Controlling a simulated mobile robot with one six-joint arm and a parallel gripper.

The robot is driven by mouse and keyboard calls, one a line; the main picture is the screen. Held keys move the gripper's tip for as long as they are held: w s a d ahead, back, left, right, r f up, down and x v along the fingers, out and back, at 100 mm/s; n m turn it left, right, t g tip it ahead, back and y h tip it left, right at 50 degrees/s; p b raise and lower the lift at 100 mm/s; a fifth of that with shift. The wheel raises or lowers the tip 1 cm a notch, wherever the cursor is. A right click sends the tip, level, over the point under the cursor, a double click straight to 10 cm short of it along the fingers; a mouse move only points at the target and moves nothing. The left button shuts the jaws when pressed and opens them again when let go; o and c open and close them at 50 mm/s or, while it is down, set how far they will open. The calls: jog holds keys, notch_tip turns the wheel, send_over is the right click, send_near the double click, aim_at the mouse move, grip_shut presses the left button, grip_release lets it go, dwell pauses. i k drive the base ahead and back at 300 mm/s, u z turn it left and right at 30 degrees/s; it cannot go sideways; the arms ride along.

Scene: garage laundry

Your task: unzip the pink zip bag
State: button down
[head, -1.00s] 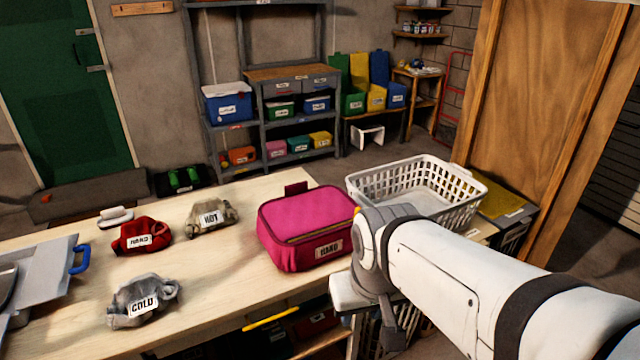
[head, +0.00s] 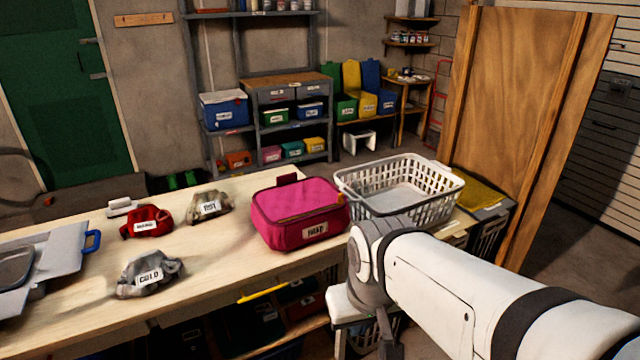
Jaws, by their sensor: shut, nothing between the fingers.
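The pink zip bag (head: 298,212) sits upright on the wooden table, near its front edge, with a label on its front side. Its top lies flat, and a yellowish line runs along the front top edge. I cannot make out the zip pull or whether the zip is partly open. My white and grey arm reaches in from the lower right, and its bent joint is just right of and in front of the bag. My gripper's fingers do not show.
A white laundry basket (head: 443,207) stands close behind the bag to the right. Cloth bundles labelled in grey (head: 150,277), red (head: 146,222) and beige (head: 209,207) lie left on the table (head: 225,255). A metal tray with a blue handle (head: 92,240) is at the far left.

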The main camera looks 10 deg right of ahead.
aim_at(341, 196)
jog(key=k, duration=0.8)
jog(key=z, duration=0.45)
jog(key=i, duration=2)
jog(key=u, duration=0.4)
